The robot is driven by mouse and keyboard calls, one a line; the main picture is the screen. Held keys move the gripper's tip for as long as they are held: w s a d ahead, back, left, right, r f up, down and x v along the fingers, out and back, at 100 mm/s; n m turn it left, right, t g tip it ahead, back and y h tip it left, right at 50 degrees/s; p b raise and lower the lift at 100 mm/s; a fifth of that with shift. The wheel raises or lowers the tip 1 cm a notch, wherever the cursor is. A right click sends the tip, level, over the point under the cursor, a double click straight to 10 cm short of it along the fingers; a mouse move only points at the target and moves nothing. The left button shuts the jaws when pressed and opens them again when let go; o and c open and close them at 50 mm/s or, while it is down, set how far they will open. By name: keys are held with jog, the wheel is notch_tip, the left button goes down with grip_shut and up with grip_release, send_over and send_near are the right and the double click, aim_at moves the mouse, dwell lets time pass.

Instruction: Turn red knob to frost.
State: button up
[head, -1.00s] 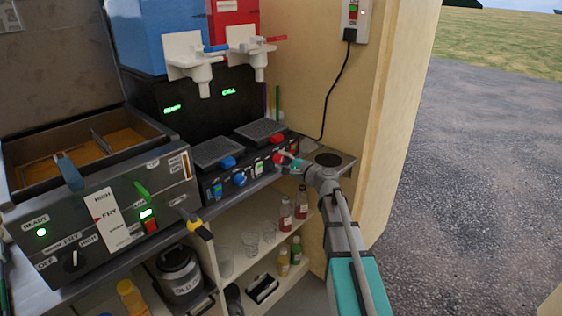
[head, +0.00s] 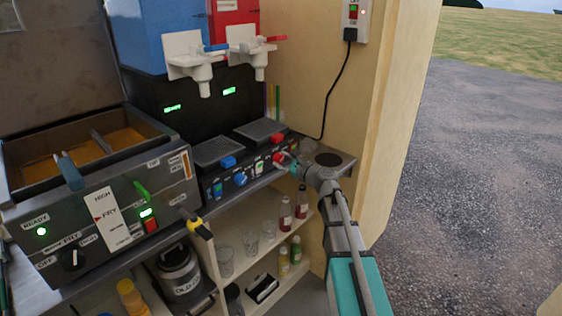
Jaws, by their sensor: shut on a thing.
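The slush machine (head: 222,187) stands at the back of the counter, with a dark front panel of knobs and switches. The red knob (head: 278,158) is at the right end of that panel, partly hidden by my gripper. My gripper (head: 284,162) reaches in from the right and is shut at the red knob. A blue knob (head: 240,180) sits further left on the panel. The panel lettering is too small to read, so I cannot tell which mark the red knob points to. A green display (head: 229,91) is lit on the black back panel.
The fryer (head: 110,215) with its raised lid stands left. White taps with blue and red handles (head: 277,38) hang above the drip trays (head: 262,131). Bottles and glasses (head: 251,242) stand on the shelf below. A wooden wall (head: 350,120) and black cable are close right.

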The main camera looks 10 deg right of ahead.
jog(key=shift+s+f, duration=0.1)
jog(key=o, duration=1.2)
jog(key=shift+c, duration=0.2)
jog(key=shift+d, duration=0.1)
jog(key=v, duration=1.1)
jog(key=shift+s+d, duration=0.15)
jog(key=shift+s, duration=0.2)
